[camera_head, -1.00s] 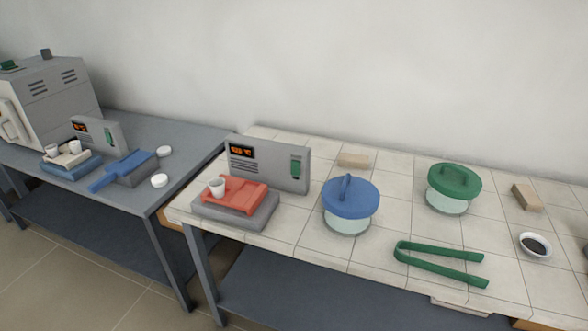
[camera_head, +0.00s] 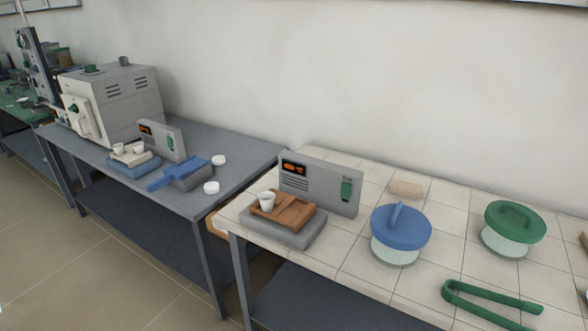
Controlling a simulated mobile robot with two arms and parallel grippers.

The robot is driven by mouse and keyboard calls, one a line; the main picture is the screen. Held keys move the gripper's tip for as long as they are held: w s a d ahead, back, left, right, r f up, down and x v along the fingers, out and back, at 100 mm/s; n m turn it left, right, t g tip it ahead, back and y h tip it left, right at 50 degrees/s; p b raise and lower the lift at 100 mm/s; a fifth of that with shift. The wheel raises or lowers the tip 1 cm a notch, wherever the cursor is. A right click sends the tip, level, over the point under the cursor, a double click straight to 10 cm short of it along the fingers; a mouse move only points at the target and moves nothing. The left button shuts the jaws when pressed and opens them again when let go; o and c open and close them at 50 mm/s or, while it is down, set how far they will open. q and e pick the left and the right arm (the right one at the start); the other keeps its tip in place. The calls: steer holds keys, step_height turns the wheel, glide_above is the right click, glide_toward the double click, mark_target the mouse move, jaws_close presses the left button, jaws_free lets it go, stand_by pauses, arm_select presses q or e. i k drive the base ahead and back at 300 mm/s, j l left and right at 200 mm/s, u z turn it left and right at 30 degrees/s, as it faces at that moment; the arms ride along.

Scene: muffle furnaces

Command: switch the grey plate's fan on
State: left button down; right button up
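The grey plate (camera_head: 283,238) stands on the tiled table, with an upright grey panel (camera_head: 320,192) behind it. The panel has an orange-lit display (camera_head: 294,168) at its upper left and a green switch (camera_head: 346,190) at its right; the switch's setting is too small to tell. A brown slatted tray (camera_head: 290,213) lies on the plate, and a small white cup (camera_head: 267,201) stands at its left end. Neither of my grippers is in view.
A blue plate (camera_head: 133,165) with a similar panel (camera_head: 165,145) and a furnace (camera_head: 112,105) stand on the left grey table. Right of the grey plate are a blue-lidded jar (camera_head: 401,230), a green-lidded jar (camera_head: 513,225) and green tongs (camera_head: 492,303). A gap separates the tables.

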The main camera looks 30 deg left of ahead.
mark_target(347, 187)
steer(key=i+l+u, duration=0.1)
steer(key=l, duration=0.3)
steer(key=i+l+u, duration=0.1)
steer(key=l, duration=0.35)
steer(key=i+l+u, duration=0.1)
steer(key=l, duration=0.35)
steer(key=i+l+u, duration=0.15)
steer(key=l, duration=0.3)
steer(key=i+l+u, duration=0.1)
steer(key=l, duration=0.35)
steer(key=i, duration=0.05)
